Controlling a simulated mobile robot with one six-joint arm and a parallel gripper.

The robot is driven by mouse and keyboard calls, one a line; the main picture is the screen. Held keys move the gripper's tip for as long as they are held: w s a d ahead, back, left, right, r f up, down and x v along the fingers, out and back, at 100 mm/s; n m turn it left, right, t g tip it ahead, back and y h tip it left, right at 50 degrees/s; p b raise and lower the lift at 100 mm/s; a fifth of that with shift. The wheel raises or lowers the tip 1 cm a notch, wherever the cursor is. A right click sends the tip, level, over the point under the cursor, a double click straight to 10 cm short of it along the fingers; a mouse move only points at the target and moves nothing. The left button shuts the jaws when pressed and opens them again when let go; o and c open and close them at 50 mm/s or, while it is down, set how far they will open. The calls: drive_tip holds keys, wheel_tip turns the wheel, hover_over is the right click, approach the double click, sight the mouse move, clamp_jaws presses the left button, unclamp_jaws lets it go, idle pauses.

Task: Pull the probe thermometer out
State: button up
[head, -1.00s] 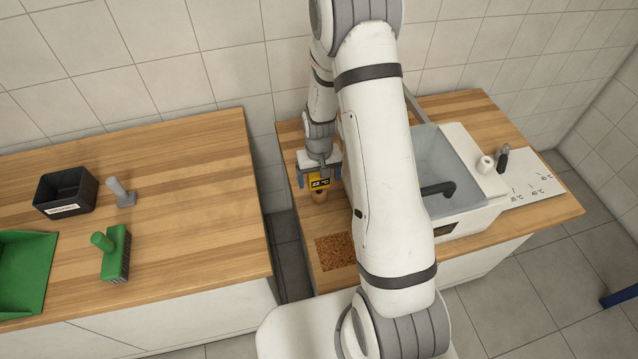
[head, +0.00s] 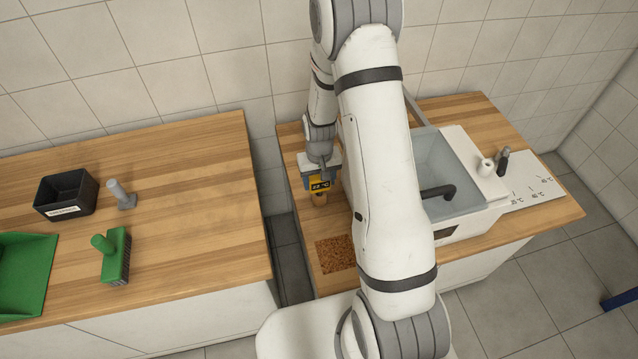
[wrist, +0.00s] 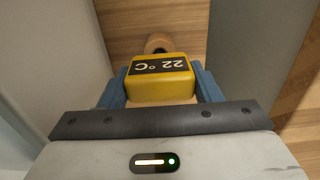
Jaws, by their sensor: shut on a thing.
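The probe thermometer has a yellow head (head: 320,185) with a dark display reading 22 °C, also seen in the wrist view (wrist: 160,88). My gripper (head: 319,182) is over it from above, and its two blue fingers (wrist: 160,90) are shut on the left and right sides of the yellow head. A round, light brown wooden or cork piece (head: 319,199) shows just below the head and in the wrist view (wrist: 159,43). The thermometer's probe is hidden, so I cannot tell how deep it sits.
A grey-blue tank (head: 445,160) with a black gate handle (head: 438,191) stands close on the right. A brown cork-like patch (head: 336,254) lies in front. On the left counter are a black bin (head: 66,193), green brush (head: 115,255) and green tray (head: 22,272). A gap separates the counters.

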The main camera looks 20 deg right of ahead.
drive_tip(key=shift+r, duration=0.6)
drive_tip(key=shift+c, duration=0.2)
drive_tip(key=shift+p, duration=0.3)
wheel_tip(320, 180, up, 11)
drive_tip(key=p, duration=0.6)
idle(1.2)
